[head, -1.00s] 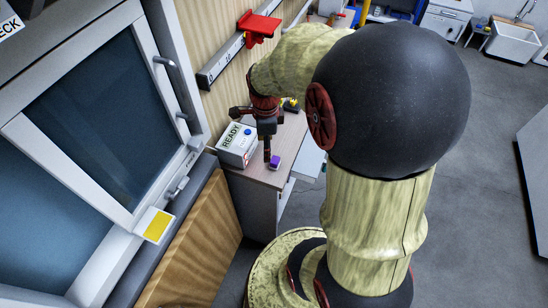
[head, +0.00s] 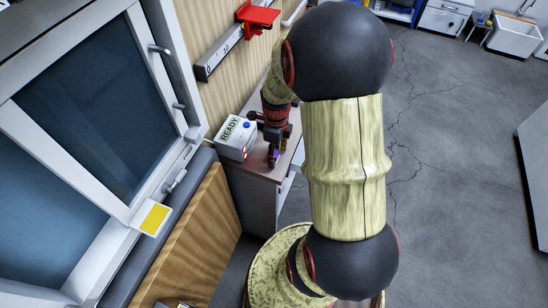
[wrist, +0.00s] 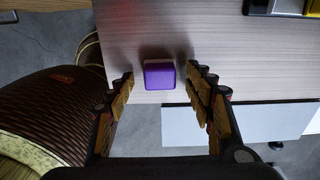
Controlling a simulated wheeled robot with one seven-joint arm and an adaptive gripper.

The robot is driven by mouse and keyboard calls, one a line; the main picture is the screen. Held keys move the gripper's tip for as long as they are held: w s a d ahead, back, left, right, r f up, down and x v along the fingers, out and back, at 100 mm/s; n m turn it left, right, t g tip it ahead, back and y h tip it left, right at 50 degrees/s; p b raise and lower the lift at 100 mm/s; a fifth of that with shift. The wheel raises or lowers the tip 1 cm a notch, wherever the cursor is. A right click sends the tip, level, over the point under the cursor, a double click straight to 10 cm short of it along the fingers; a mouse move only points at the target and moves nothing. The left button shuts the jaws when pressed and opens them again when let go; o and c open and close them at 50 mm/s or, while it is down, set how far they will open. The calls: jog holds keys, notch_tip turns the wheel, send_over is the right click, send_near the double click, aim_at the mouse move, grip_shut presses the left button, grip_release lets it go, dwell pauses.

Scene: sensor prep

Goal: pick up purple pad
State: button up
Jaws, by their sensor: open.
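The purple pad (wrist: 159,75) is a small block on the cabinet top near its edge. In the wrist view it lies between the two open fingers of my gripper (wrist: 160,88), with a gap on each side. In the head view only a bit of the purple pad (head: 273,155) shows, mostly hidden by my gripper (head: 273,160), which is low over the cabinet top. My gripper is open and holds nothing.
A white box marked READY (head: 236,137) with a blue button stands left of my gripper on the cabinet top (head: 247,168). A red bracket (head: 257,16) is on the wall rail above. A large window frame (head: 100,100) fills the left. Open floor (head: 450,200) lies right.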

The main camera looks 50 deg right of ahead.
jog(key=shift+f, duration=0.25)
jog(key=shift+c, duration=1.2)
jog(key=c, duration=0.9)
